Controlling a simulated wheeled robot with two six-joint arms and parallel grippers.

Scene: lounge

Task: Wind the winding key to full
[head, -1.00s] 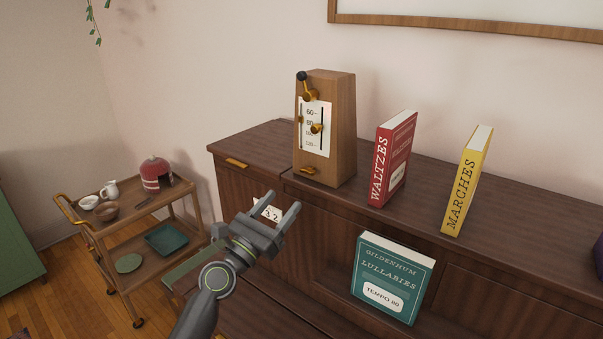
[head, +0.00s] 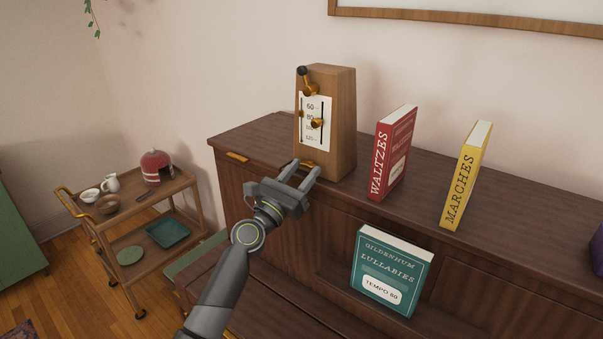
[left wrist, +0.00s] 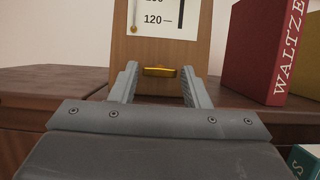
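A wooden metronome (head: 340,130) stands upright on the sideboard. Its white scale card (head: 312,118) carries tempo numbers, and a brass slider knob (head: 317,123) sits beside them. A small brass bar (left wrist: 160,71), which looks like the winding key, lies horizontally low on its front. A brass crank with a black ball (head: 303,71) is near the top. My left gripper (head: 306,169) is open and empty, its fingers pointing at the metronome's base. In the left wrist view the bar appears between the fingertips (left wrist: 159,72), with gaps on both sides. My right gripper is not visible.
A red Waltzes book (head: 392,153) stands right of the metronome, with a yellow Marches book (head: 466,177) further right. A teal Lullabies book (head: 391,271) stands lower in front. A wooden cart (head: 150,205) with dishes is at left. The sideboard top (head: 250,137) left of the metronome is clear.

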